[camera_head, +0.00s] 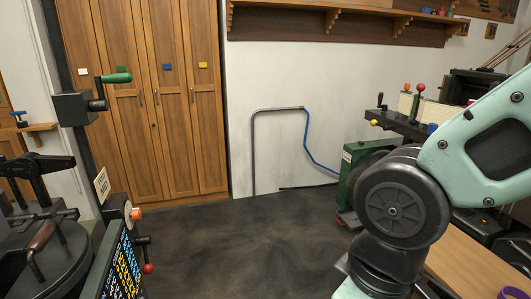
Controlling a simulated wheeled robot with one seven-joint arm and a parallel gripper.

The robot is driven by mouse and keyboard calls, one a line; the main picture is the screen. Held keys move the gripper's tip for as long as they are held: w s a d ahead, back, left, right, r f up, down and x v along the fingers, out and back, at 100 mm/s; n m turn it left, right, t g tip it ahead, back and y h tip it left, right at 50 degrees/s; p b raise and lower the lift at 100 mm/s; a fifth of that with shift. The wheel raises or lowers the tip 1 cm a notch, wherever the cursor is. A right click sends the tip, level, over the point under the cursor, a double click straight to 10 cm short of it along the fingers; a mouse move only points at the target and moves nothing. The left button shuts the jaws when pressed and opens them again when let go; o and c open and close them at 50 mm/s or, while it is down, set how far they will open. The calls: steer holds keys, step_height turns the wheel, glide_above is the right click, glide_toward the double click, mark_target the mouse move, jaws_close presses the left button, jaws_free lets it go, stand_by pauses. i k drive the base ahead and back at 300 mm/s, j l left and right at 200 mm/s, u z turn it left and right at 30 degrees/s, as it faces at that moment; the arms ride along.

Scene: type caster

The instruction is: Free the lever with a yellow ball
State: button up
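A small yellow ball (374,123) shows at the left end of a lever on the dark machine (405,125) at the right, left of my arm. The lever's shaft runs right from the ball towards the machine's body, and I cannot tell what holds it. A lever with a black ball (380,97) stands just above it, and a red ball (420,87) tops another lever to the right. My pale green arm fills the right side and hides part of the machine. My gripper is outside the view.
A green box-like machine part (352,165) stands on the floor below the levers. Wooden cabinets (160,120) line the back wall. At the left stand a post with a green-handled crank (117,77) and dark machinery (45,245). The middle floor (240,245) is clear.

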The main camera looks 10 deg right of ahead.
mark_target(373, 122)
steer(key=i+z, duration=0.15)
steer(key=i, duration=0.4)
steer(key=i+j+z, duration=0.2)
steer(key=i, duration=0.35)
steer(key=i+j+z, duration=0.15)
steer(key=i, duration=0.45)
steer(key=i+j+z, duration=0.15)
steer(key=i+z, duration=0.25)
steer(key=i+j+z, duration=0.15)
steer(key=z, duration=0.25)
steer(key=i+j+z, duration=0.2)
steer(key=j+z, duration=0.25)
steer(key=i+j+z, duration=0.15)
steer(key=j+z, duration=0.25)
steer(key=i+j+z, duration=0.1)
steer(key=j+z, duration=0.6)
steer(key=j, duration=0.15)
steer(key=j+z, duration=0.3)
steer(key=j, duration=0.2)
